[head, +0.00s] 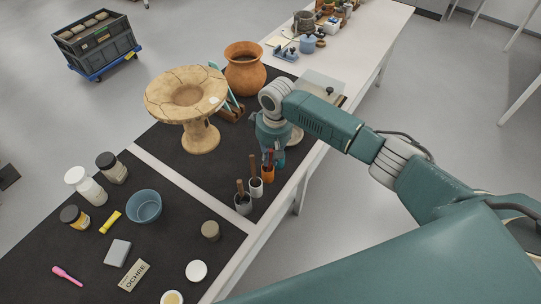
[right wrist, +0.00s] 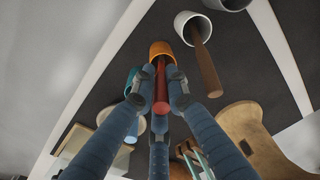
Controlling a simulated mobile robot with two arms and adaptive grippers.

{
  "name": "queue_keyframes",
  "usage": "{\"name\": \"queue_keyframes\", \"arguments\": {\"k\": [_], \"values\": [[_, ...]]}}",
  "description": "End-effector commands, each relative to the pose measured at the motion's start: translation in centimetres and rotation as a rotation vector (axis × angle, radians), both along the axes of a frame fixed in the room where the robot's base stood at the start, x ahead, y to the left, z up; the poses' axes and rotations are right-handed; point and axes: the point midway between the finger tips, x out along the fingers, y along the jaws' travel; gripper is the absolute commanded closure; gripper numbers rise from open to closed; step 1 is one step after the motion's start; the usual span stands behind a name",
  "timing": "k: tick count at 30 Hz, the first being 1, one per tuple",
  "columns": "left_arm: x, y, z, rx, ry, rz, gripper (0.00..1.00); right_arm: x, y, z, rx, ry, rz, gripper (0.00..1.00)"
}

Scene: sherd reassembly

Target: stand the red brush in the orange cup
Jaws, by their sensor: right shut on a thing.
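The orange cup (head: 267,175) stands on the dark mat near the table's right edge, at the end of a row of cups. The red brush (head: 270,157) is upright at the cup, its lower end inside the rim as far as I can see. In the right wrist view the red handle (right wrist: 161,95) points toward the camera and the orange cup (right wrist: 160,48) lies beyond it. My right gripper (head: 275,154) is above the cup, its fingers (right wrist: 158,84) closed around the handle. How deep the brush sits is hidden. My left gripper is not in view.
A white cup (head: 256,188) and a grey cup (head: 243,205), each with a brown-handled tool, stand close beside the orange cup. A cracked pedestal bowl (head: 198,137) and a terracotta jar (head: 244,76) stand behind. A blue bowl (head: 145,206) is farther left.

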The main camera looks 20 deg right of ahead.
Motion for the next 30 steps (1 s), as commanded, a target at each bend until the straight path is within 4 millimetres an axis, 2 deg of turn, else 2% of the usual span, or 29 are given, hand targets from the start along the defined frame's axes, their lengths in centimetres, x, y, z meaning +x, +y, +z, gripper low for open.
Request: {"name": "queue_keyframes", "arguments": {"k": [5, 6, 9, 20, 23, 30], "values": [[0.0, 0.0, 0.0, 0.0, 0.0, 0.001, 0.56, 0.0, 0.0, 0.0, 0.0, 0.0, 0.0, 1.0], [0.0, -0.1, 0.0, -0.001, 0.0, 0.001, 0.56, 0.0, 0.0, 0.0, 0.0, 0.0, 0.0, 0.83], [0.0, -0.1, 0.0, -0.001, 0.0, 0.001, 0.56, 0.0, 0.0, 0.0, 0.0, 0.0, 0.0, 0.65], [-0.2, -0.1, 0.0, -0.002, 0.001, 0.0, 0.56, 0.0, 0.0, 0.5, 0.0, -0.001, 0.0, 0.65], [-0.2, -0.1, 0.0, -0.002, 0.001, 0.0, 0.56, 0.1, 0.0, 1.7, 0.001, -0.004, 0.0, 0.65], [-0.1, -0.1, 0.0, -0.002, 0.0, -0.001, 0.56, -0.2, -0.3, 6.8, 0.001, -0.004, 0.001, 0.65]]}}
